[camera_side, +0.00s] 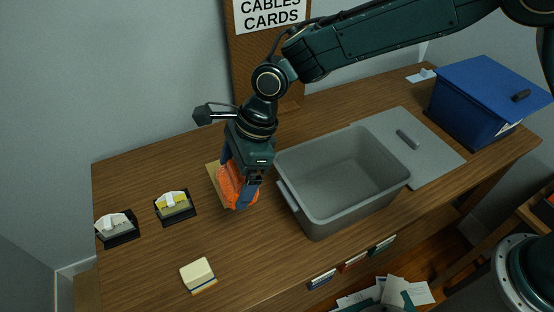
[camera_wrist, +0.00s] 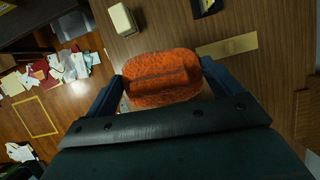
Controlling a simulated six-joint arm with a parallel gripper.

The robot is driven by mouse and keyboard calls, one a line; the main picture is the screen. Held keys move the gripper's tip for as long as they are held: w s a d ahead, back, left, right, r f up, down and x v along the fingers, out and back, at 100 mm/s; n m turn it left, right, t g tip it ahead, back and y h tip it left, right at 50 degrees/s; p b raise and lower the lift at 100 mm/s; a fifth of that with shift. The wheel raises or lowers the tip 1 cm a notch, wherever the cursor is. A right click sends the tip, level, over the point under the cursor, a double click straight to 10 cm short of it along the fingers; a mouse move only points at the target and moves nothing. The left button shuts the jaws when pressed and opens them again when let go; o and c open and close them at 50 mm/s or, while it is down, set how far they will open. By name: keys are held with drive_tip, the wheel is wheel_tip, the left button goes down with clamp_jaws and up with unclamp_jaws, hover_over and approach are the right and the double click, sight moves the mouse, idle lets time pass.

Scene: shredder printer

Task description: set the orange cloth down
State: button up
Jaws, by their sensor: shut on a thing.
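The orange cloth (camera_side: 236,187) is a rough, rounded bundle between the fingers of my gripper (camera_side: 240,180). In the wrist view the cloth (camera_wrist: 162,78) fills the space between the two blue fingers of my gripper (camera_wrist: 160,88), which is shut on it. The gripper points down over the table (camera_side: 150,260), left of the grey bin. A flat tan patch (camera_side: 214,173) shows partly behind and under the cloth. I cannot tell whether the cloth touches it.
An open, empty-looking grey bin (camera_side: 318,222) stands right of my gripper, with a grey lid (camera_side: 440,158) beside it. A blue lidded box (camera_side: 465,115) is at the far right. Two small black trays with blocks (camera_side: 176,208) and a cream block (camera_side: 197,273) are at left.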

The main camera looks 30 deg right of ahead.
drive_tip(key=w+d, duration=0.1)
drive_tip(key=d, duration=1)
hover_over(313, 206)
drive_tip(key=d, duration=0.2)
drive_tip(key=shift+n, duration=0.4)
drive_tip(key=f, duration=1.5)
drive_tip(key=shift+a+f, duration=0.2)
drive_tip(key=shift+f, duration=0.1)
drive_tip(key=shift+f, duration=1.8)
drive_tip(key=shift+f, duration=0.2)
drive_tip(key=o, duration=0.7)
drive_tip(key=shift+r, duration=0.15)
